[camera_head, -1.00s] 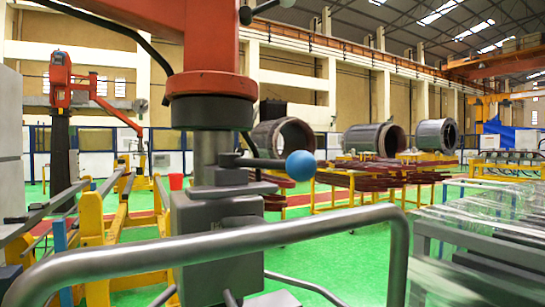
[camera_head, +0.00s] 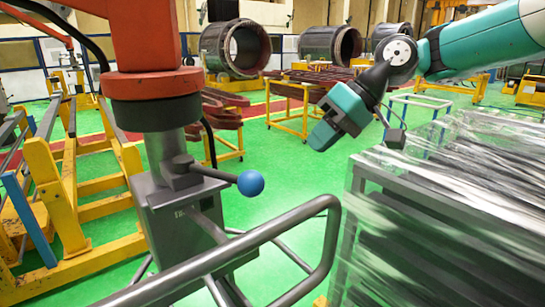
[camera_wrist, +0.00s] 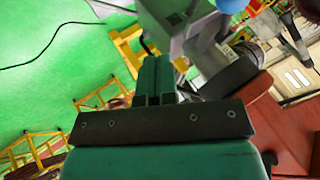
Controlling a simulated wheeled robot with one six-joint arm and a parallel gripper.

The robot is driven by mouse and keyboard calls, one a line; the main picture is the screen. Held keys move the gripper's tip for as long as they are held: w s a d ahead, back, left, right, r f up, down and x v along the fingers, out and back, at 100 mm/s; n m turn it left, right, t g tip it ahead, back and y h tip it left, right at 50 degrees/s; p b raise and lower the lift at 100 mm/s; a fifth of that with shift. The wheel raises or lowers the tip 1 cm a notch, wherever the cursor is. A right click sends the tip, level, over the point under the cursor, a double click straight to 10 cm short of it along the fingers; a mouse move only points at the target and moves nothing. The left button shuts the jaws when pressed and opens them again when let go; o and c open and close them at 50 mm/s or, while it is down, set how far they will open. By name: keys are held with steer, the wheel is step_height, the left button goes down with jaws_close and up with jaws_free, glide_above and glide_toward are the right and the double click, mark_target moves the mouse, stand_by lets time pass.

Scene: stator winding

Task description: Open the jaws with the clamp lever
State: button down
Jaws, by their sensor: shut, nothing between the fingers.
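The clamp lever (camera_head: 212,172) is a dark rod with a blue ball (camera_head: 250,183) at its end. It points right from the grey clamp head (camera_head: 185,215), under a thick orange-red arm. The jaws cannot be made out. My gripper (camera_head: 322,138) is teal, right of the ball and apart from it, pointing down and left. In the wrist view my gripper's fingers (camera_wrist: 154,78) are together and empty. The grey clamp head (camera_wrist: 178,25) and the edge of the blue ball (camera_wrist: 232,4) show beyond them at the top.
A bent grey handrail (camera_head: 255,238) runs in front of the clamp head. A plastic-wrapped rack (camera_head: 440,215) stands at the right, below my arm. Yellow frames (camera_head: 62,190) stand at the left. Green floor (camera_head: 290,170) is open between the ball and my gripper.

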steer(key=s+a+f+n+g+b, duration=0.1)
steer(key=s+a+f+n, duration=0.2)
steer(key=a, duration=0.6)
steer(key=shift+s+f+n+g, duration=0.3)
steer(key=shift+s+n, duration=0.1)
steer(key=shift+s, duration=0.25)
steer(key=shift+s, duration=0.1)
